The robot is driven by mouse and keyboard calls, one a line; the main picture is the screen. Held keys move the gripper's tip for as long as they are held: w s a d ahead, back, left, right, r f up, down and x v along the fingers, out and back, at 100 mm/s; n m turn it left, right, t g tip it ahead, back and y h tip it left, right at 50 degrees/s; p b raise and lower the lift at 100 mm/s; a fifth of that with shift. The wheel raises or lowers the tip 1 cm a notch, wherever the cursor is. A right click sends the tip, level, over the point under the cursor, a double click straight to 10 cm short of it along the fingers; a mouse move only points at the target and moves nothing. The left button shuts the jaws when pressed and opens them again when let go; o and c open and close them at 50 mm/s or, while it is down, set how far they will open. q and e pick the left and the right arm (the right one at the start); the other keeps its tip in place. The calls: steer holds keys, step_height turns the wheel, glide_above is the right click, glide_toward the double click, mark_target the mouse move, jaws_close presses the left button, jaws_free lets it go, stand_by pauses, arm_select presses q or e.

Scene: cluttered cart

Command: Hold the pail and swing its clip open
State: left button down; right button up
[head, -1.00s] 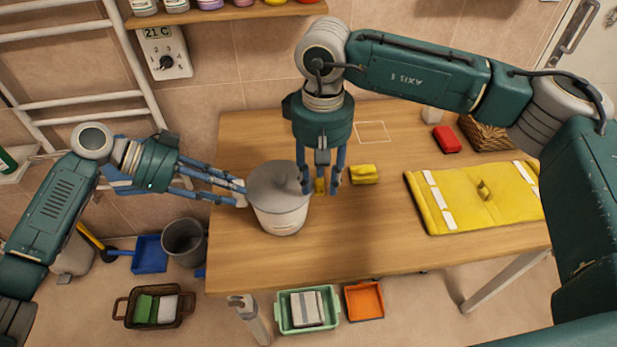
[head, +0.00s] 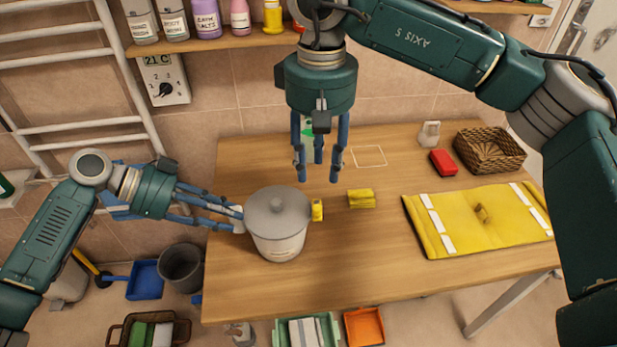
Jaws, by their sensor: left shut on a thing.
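The pail (head: 279,240) is a grey-white lidded tub standing upright on the left part of the wooden table. Its round grey lid (head: 262,202) is on top. A small yellow clip (head: 317,210) is at the pail's right side near the rim; I cannot tell whether it is swung open. My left gripper (head: 238,219) is shut on the pail's left side, its fingertips partly hidden against it. My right gripper (head: 318,172) is open and empty, with its blue fingers apart and pointing down, above and behind the clip.
A yellow mat (head: 470,243), a red block (head: 444,162) and a wicker basket (head: 490,149) are farther right. A shelf of bottles (head: 205,45) hangs at the back. The table's front middle is clear.

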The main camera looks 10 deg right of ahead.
arm_select(q)
steer(key=c, duration=1.2)
jaws_free()
steer(key=shift+f, duration=0.1)
steer(key=v, duration=1.2)
steer(key=shift+f, duration=0.1)
